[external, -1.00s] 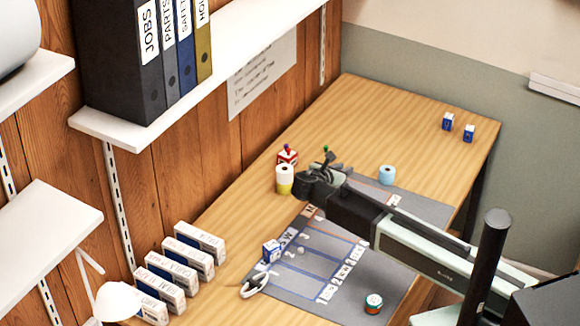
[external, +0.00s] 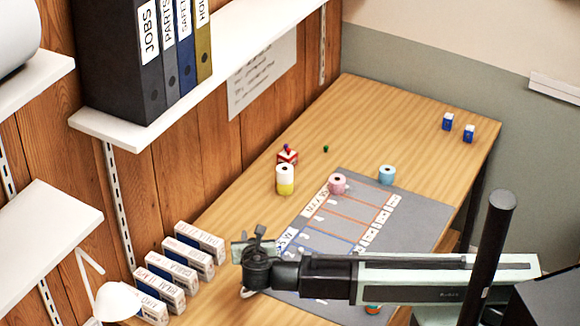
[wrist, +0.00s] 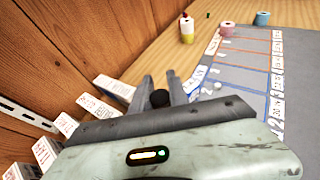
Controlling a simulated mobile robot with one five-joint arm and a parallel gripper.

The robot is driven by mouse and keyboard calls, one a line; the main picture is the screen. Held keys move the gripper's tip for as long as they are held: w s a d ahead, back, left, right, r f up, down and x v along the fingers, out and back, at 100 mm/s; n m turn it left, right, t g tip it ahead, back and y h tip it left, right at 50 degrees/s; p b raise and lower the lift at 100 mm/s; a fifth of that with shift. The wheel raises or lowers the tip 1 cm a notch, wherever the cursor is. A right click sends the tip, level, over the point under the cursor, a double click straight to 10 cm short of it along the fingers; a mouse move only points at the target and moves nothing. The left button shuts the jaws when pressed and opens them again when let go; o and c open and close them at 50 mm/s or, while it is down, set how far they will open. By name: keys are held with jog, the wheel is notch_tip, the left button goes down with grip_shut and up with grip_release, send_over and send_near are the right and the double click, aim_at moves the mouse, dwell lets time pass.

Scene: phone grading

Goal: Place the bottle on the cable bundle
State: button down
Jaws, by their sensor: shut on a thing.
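My gripper (external: 255,238) is shut on a dark thing, which I take to be the bottle (wrist: 160,98). Only its dark round top shows between the two fingers in the wrist view; most of it is hidden. In the external view my gripper is over the near left corner of the grey mat, right of the white boxes. A pale curved thing (external: 247,293), possibly the cable bundle, shows just below my gripper, mostly covered by it. I cannot tell the gap between them.
Several white labelled boxes (external: 172,273) stand left along the wall. The grey mat (external: 425,214) carries a pink roll (external: 337,183) and labels.

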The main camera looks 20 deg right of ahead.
notch_tip(320, 180, down, 9)
jog(key=b, duration=0.8)
jog(key=shift+r+b, duration=0.2)
jog(key=shift+b, duration=0.1)
jog(key=shift+r+p, duration=0.3)
jog(key=shift+f, duration=0.2)
jog(key=c, duration=1.3)
grip_release()
